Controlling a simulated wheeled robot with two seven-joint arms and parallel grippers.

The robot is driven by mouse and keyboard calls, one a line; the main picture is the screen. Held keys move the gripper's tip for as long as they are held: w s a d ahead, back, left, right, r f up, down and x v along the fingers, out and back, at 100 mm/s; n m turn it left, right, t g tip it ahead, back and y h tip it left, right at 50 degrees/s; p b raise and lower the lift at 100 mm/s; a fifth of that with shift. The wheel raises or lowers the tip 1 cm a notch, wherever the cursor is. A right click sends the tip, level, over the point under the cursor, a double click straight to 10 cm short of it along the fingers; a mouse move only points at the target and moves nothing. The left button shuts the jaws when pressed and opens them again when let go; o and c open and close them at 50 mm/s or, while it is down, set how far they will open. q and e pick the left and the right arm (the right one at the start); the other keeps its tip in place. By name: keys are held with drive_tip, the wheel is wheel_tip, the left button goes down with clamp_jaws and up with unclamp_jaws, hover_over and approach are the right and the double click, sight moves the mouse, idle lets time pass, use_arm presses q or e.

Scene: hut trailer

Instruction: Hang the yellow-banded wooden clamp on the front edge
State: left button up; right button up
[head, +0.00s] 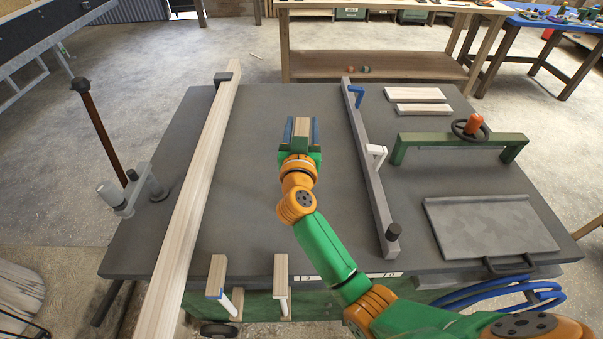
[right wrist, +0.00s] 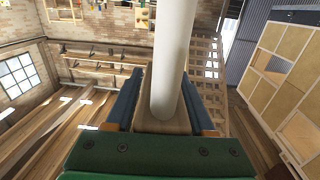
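My right gripper (head: 302,128) is above the middle of the dark table top, with its blue fingers on both sides of a wooden clamp (head: 301,126). In the right wrist view the fingers close on the clamp's wooden body (right wrist: 162,126), and its thick white rod (right wrist: 175,55) extends away from the gripper. No yellow band shows on the held clamp, so I cannot tell its colour mark. At the table's front edge (head: 345,271) hang a blue-banded wooden clamp (head: 217,272) and another wooden clamp (head: 281,270). My left gripper is out of view.
A long wooden beam (head: 195,200) crosses the left of the table. A grey bar (head: 368,165) with small clamp parts, a green handled frame (head: 460,140) and a grey tray (head: 490,200) fill the right. The table top between beam and bar is clear.

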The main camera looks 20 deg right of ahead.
clamp_jaws()
idle(1.1)
